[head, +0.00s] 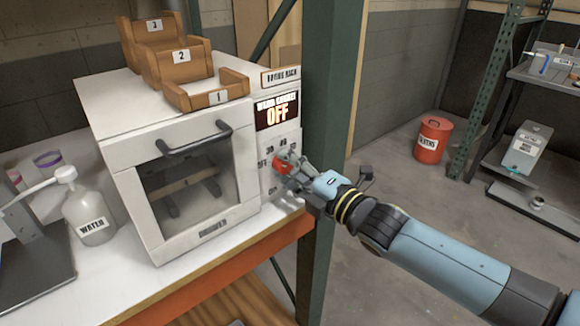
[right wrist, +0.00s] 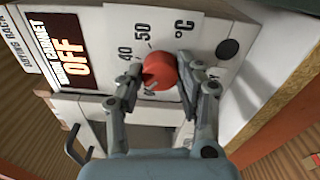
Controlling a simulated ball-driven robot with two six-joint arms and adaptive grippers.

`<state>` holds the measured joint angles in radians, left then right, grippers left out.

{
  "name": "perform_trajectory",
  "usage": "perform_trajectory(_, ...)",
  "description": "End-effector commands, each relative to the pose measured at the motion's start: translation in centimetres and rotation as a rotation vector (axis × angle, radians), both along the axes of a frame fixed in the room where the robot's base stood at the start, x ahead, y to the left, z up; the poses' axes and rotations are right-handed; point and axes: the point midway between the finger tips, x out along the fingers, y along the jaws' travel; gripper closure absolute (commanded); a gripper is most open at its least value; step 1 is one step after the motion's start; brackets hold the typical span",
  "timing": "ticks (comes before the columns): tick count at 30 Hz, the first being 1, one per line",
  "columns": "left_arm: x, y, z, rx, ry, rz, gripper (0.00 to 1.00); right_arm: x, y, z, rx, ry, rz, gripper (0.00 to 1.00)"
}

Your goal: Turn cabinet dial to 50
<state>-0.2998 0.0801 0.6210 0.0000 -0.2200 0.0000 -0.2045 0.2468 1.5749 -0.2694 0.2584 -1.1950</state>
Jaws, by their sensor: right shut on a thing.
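The white cabinet (head: 190,228) stands on the bench with a control panel on its right front. Its display (head: 277,110) reads OFF, and the display also shows in the right wrist view (right wrist: 70,50). The red dial (right wrist: 159,70) sits on the panel below the display. The numbers 40 and 50 and a °C mark are printed beside it. My right gripper (right wrist: 160,76) has one finger on each side of the dial and is shut on it. The dial (head: 281,164) is partly covered by the fingers in the head view. I cannot read the dial's setting. My left gripper is out of view.
Wooden racks (head: 207,90) numbered 1 to 3 stand on the cabinet top. A white WATER bottle (head: 90,212) stands left of the cabinet. A green post (head: 330,130) rises close to the right of the panel. A red bin (head: 432,140) stands on the open floor.

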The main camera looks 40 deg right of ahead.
Motion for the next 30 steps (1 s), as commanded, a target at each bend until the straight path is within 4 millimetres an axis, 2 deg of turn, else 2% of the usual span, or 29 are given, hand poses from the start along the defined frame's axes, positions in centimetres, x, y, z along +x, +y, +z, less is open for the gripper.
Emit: perform_trajectory(30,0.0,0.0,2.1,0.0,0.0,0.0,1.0,-0.1,0.1,-0.2,0.965,0.08,-0.003,0.97)
